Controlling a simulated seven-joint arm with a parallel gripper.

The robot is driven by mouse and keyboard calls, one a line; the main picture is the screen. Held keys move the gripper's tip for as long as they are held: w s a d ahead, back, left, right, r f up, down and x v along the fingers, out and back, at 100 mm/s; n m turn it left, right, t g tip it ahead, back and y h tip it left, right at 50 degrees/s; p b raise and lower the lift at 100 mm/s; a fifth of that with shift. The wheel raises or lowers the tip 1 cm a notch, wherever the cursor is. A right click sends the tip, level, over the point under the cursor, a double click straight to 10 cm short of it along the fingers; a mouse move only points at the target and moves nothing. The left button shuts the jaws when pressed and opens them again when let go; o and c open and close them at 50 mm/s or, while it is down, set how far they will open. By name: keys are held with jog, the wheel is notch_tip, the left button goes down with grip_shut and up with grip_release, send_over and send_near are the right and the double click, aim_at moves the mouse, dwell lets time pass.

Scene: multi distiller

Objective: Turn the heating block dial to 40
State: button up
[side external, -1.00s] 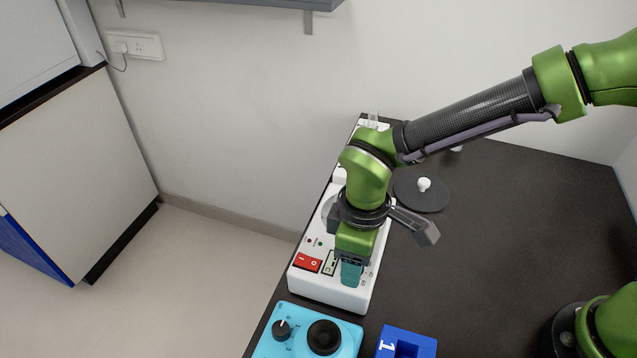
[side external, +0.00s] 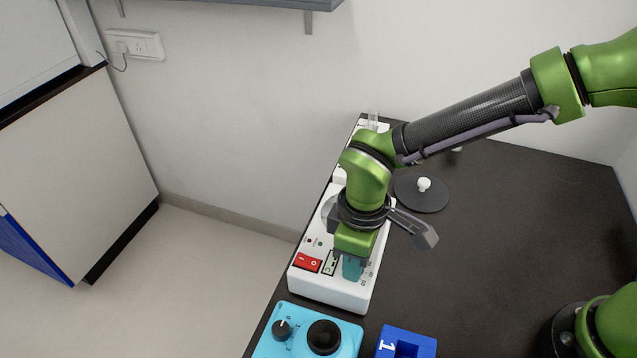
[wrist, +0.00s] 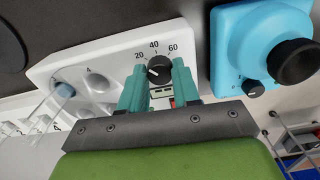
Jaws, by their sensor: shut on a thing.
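The white heating block (side external: 322,292) stands at the left edge of the dark table in the side view. Its black dial (wrist: 159,70) shows in the wrist view, with the marks 20, 40 and 60 printed around its far side. The dial's pale pointer line is too small to read with certainty. My gripper (wrist: 159,78) has one teal finger on each side of the dial and is shut on it. In the side view my gripper (side external: 352,268) points down onto the block's top, and its fingers hide the dial.
A red switch (side external: 307,262) sits beside my fingers on the block. In front are a light-blue device with black knobs (side external: 324,337) and a blue block marked 1 (side external: 406,340). A dark disc with a white knob (side external: 421,195) lies behind.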

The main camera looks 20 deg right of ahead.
jog(key=m, duration=0.4)
jog(key=shift+r+m, duration=0.1)
jog(key=shift+m, duration=1.9)
jog(key=o, duration=1.1)
jog(key=shift+c, duration=0.2)
notch_tip(320, 180, up, 17)
